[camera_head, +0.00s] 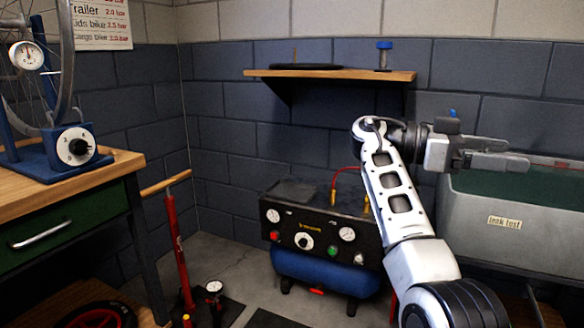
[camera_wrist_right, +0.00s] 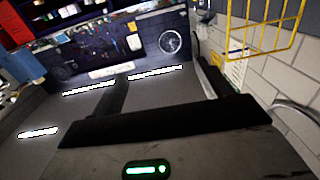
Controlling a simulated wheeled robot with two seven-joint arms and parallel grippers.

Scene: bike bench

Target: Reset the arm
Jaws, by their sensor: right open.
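My right arm (camera_head: 396,215) rises from the bottom right in the head view and bends to the right at its top. My right gripper (camera_head: 517,154) points right, in front of the wall and the left end of the leak test tank (camera_head: 540,228). Its two fingers are apart, with nothing between them. In the right wrist view the room appears tilted, and no held thing shows there. My left arm and left gripper are not in the head view.
A compressor (camera_head: 318,238) stands on the floor behind my right arm. A wooden shelf (camera_head: 330,75) is on the back wall. A workbench (camera_head: 62,200) with a wheel stand (camera_head: 75,146) is at the left, beside a red floor pump (camera_head: 176,240). A yellow wire basket (camera_wrist_right: 262,22) shows in the wrist view.

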